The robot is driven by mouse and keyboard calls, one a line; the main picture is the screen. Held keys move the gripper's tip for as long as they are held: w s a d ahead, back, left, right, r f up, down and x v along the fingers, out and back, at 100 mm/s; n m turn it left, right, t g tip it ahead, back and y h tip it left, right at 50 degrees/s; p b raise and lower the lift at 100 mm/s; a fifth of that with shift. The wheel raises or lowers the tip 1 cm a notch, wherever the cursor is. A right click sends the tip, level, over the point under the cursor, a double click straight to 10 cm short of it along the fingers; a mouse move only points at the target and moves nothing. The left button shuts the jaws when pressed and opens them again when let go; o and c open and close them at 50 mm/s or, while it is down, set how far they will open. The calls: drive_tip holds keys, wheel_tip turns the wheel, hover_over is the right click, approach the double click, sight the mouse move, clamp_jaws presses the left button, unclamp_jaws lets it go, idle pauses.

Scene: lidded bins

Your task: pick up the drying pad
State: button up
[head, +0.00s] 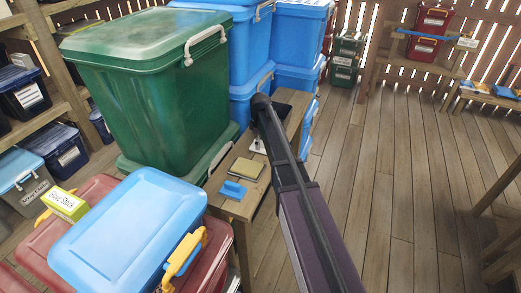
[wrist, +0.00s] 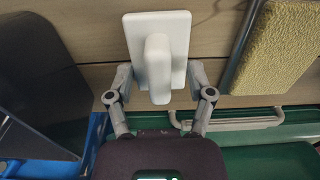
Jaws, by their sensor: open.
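A yellow textured pad, which looks like the drying pad, lies on the narrow wooden bench (head: 232,207). It is the olive-yellow slab (head: 246,168) in the head view, between a blue handled block and a white handled block. It shows at the upper right of the wrist view (wrist: 278,45), partly cut off. My gripper (wrist: 160,76) is open and empty. The white handled block (wrist: 177,32) appears between its fingers in the picture; contact cannot be told. The pad is to the right of both fingers, apart from them. In the head view my arm hides the fingers.
The blue block (head: 233,190) lies near the bench's front end. A large green lidded bin (head: 150,95) and stacked blue bins (head: 298,35) stand close along the bench's left and back. A dark object (wrist: 40,75) is left of my gripper. The floor (head: 400,190) at right is clear.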

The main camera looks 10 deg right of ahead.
sight(261, 141)
idle(0.4)
clamp_jaws()
drive_tip(key=shift+r, duration=0.2)
wheel_tip(261, 141, up, 3)
drive_tip(key=p, duration=0.3)
drive_tip(key=shift+f, duration=0.1)
drive_tip(key=s+r+p, duration=0.2)
drive_tip(key=s, duration=1.4)
drive_tip(key=shift+d, duration=0.35)
drive_tip(key=shift+f, duration=0.1)
drive_tip(key=c, duration=0.6)
unclamp_jaws()
clamp_jaws()
